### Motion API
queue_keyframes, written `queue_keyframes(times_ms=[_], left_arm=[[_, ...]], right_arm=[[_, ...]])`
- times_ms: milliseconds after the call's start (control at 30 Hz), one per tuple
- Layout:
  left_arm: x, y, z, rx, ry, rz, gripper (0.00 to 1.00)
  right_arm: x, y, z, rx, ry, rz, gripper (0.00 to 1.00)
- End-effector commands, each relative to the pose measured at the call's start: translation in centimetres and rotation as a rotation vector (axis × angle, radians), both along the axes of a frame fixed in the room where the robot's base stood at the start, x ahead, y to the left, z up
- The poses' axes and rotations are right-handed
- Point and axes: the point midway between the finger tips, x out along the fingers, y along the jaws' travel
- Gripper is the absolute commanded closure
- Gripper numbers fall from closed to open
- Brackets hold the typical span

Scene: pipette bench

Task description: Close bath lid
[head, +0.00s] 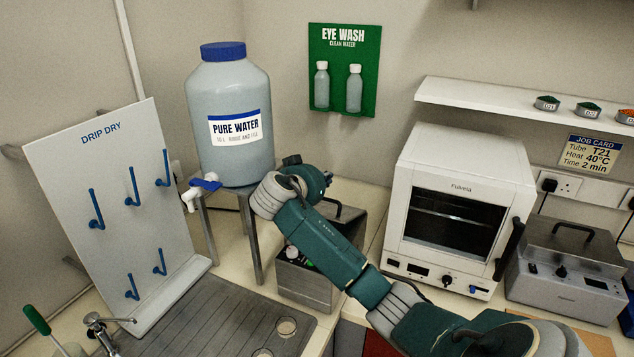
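A steel bath unit (562,285) with a knob and a small display stands at the right. Its flat lid (588,248) with a black bar handle lies on top and looks shut. A second steel box (303,288) stands on the counter in the middle, partly behind my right arm. My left gripper is out of view.
A white oven (458,200) stands between the two steel units. A large water jug (229,115) on a metal stand (254,240) is just left of my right wrist. A drip-dry rack (110,200) and a sink drainer (200,325) are at left. A shelf (480,97) overhangs at right.

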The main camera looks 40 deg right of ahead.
Motion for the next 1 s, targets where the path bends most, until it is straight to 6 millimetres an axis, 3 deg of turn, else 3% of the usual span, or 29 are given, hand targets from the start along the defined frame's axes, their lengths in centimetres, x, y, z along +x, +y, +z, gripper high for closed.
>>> queue_keyframes(times_ms=[100, 333, 800, 1000], left_arm=[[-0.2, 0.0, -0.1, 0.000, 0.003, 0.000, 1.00], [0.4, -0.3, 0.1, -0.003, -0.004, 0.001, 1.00], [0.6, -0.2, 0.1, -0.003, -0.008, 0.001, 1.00], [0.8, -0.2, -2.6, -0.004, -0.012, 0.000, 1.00]], right_arm=[[0.7, -1.7, -0.9, -0.001, 0.002, 0.001, 1.00], [-0.4, 1.1, -2.3, -0.001, 0.001, 0.003, 1.00], [-0.7, 1.7, -2.7, -0.001, 0.000, 0.000, 1.00], [0.3, 1.6, -4.0, -0.036, -0.020, 0.000, 1.00]])
